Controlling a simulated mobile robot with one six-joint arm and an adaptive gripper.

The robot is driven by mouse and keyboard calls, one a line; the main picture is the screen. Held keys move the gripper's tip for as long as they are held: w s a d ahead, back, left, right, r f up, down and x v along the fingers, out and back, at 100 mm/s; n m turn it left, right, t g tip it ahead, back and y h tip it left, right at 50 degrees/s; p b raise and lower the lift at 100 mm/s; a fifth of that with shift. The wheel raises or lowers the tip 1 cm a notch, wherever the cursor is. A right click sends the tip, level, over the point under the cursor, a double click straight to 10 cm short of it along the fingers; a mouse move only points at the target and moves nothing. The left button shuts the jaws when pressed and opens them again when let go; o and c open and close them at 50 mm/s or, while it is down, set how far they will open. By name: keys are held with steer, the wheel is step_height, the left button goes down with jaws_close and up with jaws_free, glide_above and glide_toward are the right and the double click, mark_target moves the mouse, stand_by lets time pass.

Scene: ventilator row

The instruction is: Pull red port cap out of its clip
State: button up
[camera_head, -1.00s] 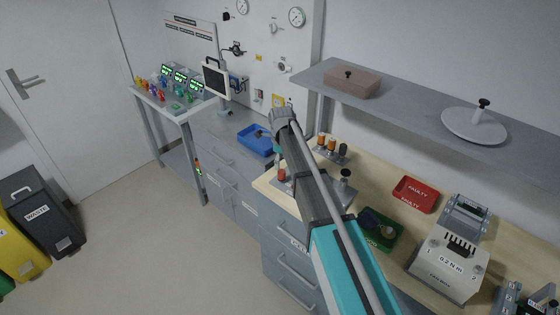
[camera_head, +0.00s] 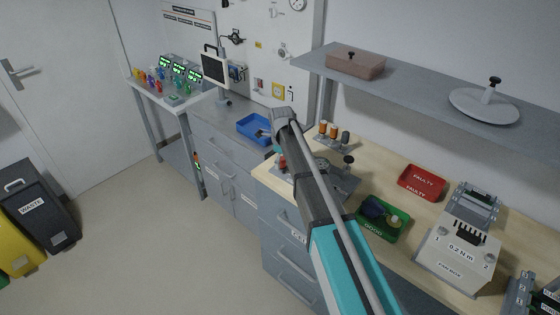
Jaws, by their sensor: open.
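A small red piece (camera_head: 282,162) stands at the left end of the wooden bench, just left of my arm and partly hidden by it. It may be the red port cap; its clip cannot be made out. Small coloured pieces (camera_head: 150,80), some reddish, stand in a row on the far-left table; they are too small to tell apart. My arm reaches up across the middle of the view and covers part of the bench. My gripper's fingers do not show, so its place relative to the cap cannot be told.
A blue tray (camera_head: 254,127) lies on the grey cabinet. A shelf (camera_head: 420,80) overhangs the bench. The floor at left is clear, with bins (camera_head: 38,207) beyond.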

mark_target(282, 158)
jaws_close()
stand_by(0.8)
steer(key=shift+r, duration=0.15)
steer(key=shift+r+p, duration=1.4)
steer(key=shift+p, duration=0.15)
